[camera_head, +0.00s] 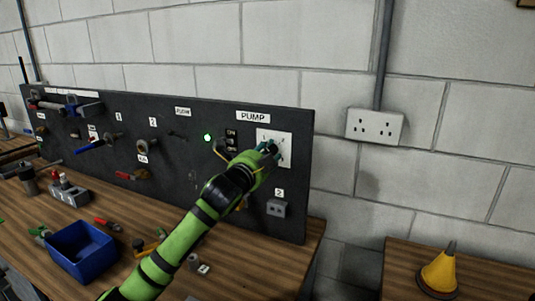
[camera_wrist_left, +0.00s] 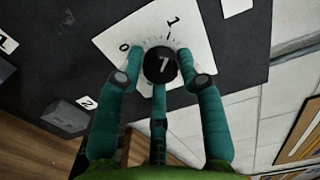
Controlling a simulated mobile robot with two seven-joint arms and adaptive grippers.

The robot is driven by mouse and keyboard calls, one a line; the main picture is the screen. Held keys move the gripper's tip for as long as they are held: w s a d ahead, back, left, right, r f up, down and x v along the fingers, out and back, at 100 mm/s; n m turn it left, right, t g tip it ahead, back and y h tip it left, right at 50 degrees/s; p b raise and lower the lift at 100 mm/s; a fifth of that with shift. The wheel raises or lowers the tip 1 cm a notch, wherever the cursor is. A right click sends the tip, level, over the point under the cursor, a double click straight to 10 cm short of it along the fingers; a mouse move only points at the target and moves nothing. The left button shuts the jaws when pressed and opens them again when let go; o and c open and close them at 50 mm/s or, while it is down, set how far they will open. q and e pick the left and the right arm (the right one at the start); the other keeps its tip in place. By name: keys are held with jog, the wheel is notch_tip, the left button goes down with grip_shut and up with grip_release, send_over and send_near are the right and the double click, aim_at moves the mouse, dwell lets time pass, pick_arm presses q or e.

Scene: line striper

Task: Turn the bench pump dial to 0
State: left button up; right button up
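The pump dial is a round black knob (camera_wrist_left: 160,66) on a white plate (camera_head: 284,138) under the PUMP label. In the left wrist view, a 0 is printed to the left of the knob and a 1 above it to the right. The knob's white mark is near upright, its top leaning slightly toward the 1. My left gripper (camera_head: 271,149) is at the dial. In the left wrist view its teal fingers (camera_wrist_left: 162,58) stand around the knob, one on each side and one below. Whether they press on it is unclear. My right gripper is not in view.
A green lamp (camera_head: 208,138) is lit beside the ON switch (camera_head: 231,133). A small grey box (camera_head: 277,208) sits below the dial. Levers and valves fill the dark panel's left. A blue bin (camera_head: 82,252) is on the bench; a yellow cone (camera_head: 438,271) stands right.

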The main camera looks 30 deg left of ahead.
pick_arm(q)
grip_shut()
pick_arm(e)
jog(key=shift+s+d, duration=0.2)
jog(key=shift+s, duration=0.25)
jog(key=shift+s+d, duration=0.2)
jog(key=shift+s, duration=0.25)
pick_arm(q)
jog(key=shift+n, duration=0.3)
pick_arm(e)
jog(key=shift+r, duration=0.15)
pick_arm(q)
jog(key=n+p, duration=0.2)
jog(key=n, duration=0.1)
jog(key=shift+r+n, duration=0.1)
jog(key=shift+n, duration=0.2)
jog(key=n+p, duration=0.1)
jog(key=n, duration=0.3)
jog(key=shift+n+p, duration=0.3)
jog(key=shift+p, duration=0.05)
jog(key=n+p, duration=0.2)
jog(key=n, duration=0.3)
jog(key=shift+n+p, duration=0.95)
jog(key=shift+n, duration=1.15)
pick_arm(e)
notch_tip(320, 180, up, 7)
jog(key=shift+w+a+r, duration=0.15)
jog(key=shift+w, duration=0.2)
